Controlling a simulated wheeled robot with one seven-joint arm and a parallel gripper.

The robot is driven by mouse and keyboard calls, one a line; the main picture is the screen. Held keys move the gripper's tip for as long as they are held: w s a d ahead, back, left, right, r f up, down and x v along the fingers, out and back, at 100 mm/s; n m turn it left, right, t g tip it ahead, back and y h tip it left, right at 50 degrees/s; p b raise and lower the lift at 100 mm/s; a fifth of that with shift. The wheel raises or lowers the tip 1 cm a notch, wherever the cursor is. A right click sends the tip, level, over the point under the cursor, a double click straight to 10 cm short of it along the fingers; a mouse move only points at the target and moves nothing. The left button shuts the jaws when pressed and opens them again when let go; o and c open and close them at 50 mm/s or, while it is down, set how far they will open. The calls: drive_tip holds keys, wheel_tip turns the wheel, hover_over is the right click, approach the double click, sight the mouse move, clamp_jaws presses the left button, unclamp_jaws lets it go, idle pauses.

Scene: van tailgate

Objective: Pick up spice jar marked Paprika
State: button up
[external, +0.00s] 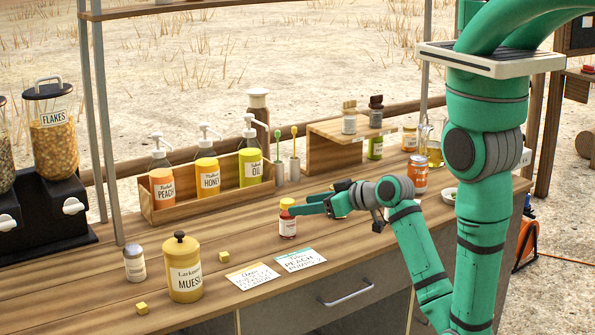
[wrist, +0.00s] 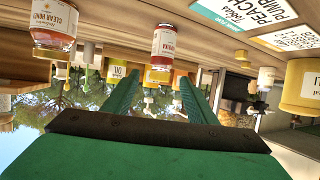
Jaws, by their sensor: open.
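A small jar with a yellow lid, red contents and a white label (external: 288,222) stands upright on the wooden counter. Its label is too small to read surely in the external view; in the wrist view, which is upside down, the red-lettered jar (wrist: 163,50) appears centred between my finger tips. My gripper (external: 302,208) is open, reaching in level from the right at the height of the jar's upper part. In the wrist view my gripper (wrist: 157,82) has its two green fingers spread, one on each side of the jar's lid. I cannot tell whether either touches it.
A wooden caddy (external: 215,203) with peach, honey and oil pump bottles stands behind. Two cards (external: 275,269) lie in front. A muesli canister (external: 183,270) and a grey-lidded jar (external: 134,263) stand left. A small riser (external: 335,138) with jars stands back right.

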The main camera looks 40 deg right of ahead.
drive_tip(key=x, duration=1)
drive_tip(key=shift+w+a+f, duration=0.25)
drive_tip(key=shift+w, duration=0.05)
drive_tip(key=c, duration=1.1)
